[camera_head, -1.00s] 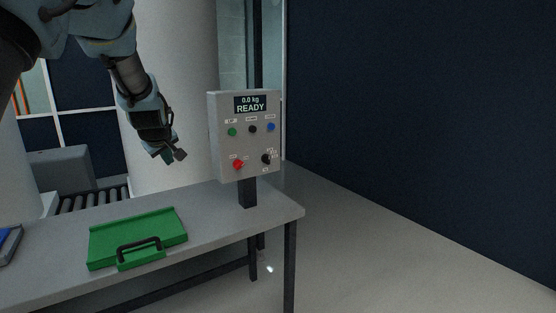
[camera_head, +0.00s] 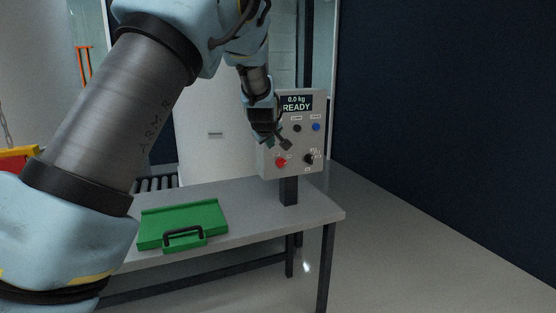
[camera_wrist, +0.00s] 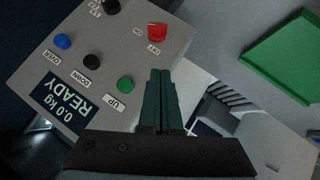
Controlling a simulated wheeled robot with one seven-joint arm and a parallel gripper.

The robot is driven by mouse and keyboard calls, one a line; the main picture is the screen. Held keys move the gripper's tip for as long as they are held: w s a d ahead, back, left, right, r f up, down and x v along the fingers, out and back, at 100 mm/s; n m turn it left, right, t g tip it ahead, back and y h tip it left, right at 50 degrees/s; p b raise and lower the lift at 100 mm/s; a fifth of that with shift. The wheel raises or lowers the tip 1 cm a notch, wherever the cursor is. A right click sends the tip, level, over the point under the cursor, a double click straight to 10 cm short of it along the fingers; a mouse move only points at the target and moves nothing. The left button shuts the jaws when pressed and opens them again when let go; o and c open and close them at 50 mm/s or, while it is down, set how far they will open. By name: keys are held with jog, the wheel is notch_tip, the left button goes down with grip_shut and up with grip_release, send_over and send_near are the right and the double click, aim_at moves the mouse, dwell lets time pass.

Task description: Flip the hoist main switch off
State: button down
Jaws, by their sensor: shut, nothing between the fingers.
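The grey control box (camera_head: 300,178) stands on a post at the right end of the table. Its display (camera_head: 297,103) reads 0.0 kg READY. The red switch (camera_head: 281,162) is at its lower left, and in the wrist view the red switch (camera_wrist: 157,33) sits between ON and OFF labels. I cannot tell for sure which label its handle points to. My gripper (camera_head: 276,143) is in front of the box's left side, above the red switch, and hides the green button there. In the wrist view my gripper (camera_wrist: 160,72) is shut and empty, with its tips apart from the red switch.
The green UP button (camera_wrist: 125,84), black DOWN button (camera_wrist: 92,61) and blue button (camera_wrist: 62,41) lie close by the fingers. A black knob (camera_head: 308,159) is right of the red switch. A green case (camera_head: 170,222) lies on the table (camera_head: 250,215).

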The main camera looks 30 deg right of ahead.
aim_at(278, 164)
jog(key=p+x, duration=0.1)
jog(key=x, duration=0.2)
jog(key=p+x, duration=0.1)
jog(key=x, duration=0.2)
jog(key=s+f+p+x, duration=0.1)
jog(key=p+x, duration=0.1)
jog(key=x, duration=0.1)
jog(key=shift+d+f, duration=0.15)
jog(key=shift+d, duration=0.25)
jog(key=shift+d+f, duration=0.4)
jog(key=shift+f, duration=0.4)
jog(key=shift+w+a+f+b, duration=0.1)
jog(key=shift+f+b, duration=0.1)
jog(key=shift+b, duration=0.15)
jog(key=shift+a+f+n+h+b, duration=0.2)
jog(key=shift+n+h+b, duration=0.5)
jog(key=shift+b, duration=2.35)
